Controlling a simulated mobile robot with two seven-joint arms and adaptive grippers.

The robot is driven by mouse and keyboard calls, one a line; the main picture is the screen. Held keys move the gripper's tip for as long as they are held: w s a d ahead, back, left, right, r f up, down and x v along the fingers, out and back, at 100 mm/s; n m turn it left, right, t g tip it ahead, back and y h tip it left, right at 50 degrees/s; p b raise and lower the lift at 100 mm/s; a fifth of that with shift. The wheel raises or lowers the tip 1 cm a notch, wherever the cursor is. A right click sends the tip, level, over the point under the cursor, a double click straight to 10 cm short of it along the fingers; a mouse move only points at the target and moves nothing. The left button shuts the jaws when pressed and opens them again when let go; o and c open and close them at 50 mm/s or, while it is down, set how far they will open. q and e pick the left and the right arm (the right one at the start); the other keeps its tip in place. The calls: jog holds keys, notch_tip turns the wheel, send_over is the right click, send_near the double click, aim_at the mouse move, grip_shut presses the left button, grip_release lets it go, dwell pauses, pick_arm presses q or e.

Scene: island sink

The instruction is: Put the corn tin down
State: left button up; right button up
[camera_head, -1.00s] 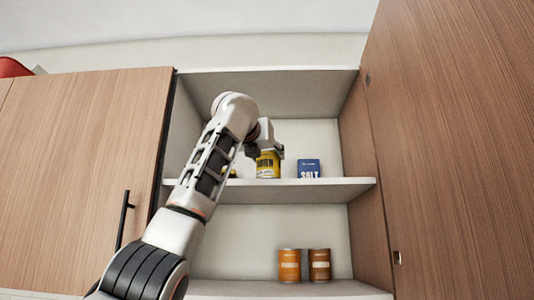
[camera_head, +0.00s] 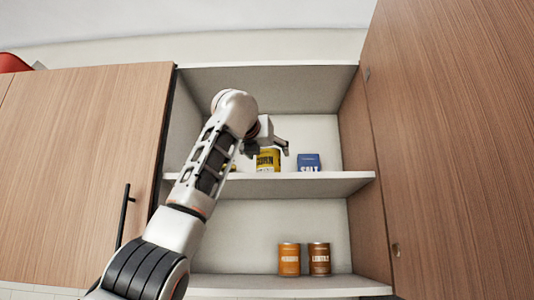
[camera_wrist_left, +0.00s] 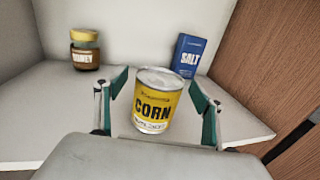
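The yellow corn tin (camera_head: 268,160) stands upright on the upper shelf of the open cabinet. It also shows in the left wrist view (camera_wrist_left: 155,100), with its CORN label facing the camera. My left gripper (camera_head: 276,146) is open around the tin. In the wrist view its green-padded fingers (camera_wrist_left: 160,108) stand on either side of the tin, with a visible gap on each side. The gripper's wrist partly hides the tin's top in the head view. My right gripper is not in view.
A blue salt box (camera_head: 308,162) stands right of the tin on the upper shelf (camera_head: 330,182). A honey jar (camera_wrist_left: 85,50) stands to the left, mostly hidden in the head view. Two orange-brown tins (camera_head: 289,259) stand below. Cabinet doors flank the opening.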

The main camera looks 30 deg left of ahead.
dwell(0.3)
pick_arm(q)
jog(key=v, duration=1.2)
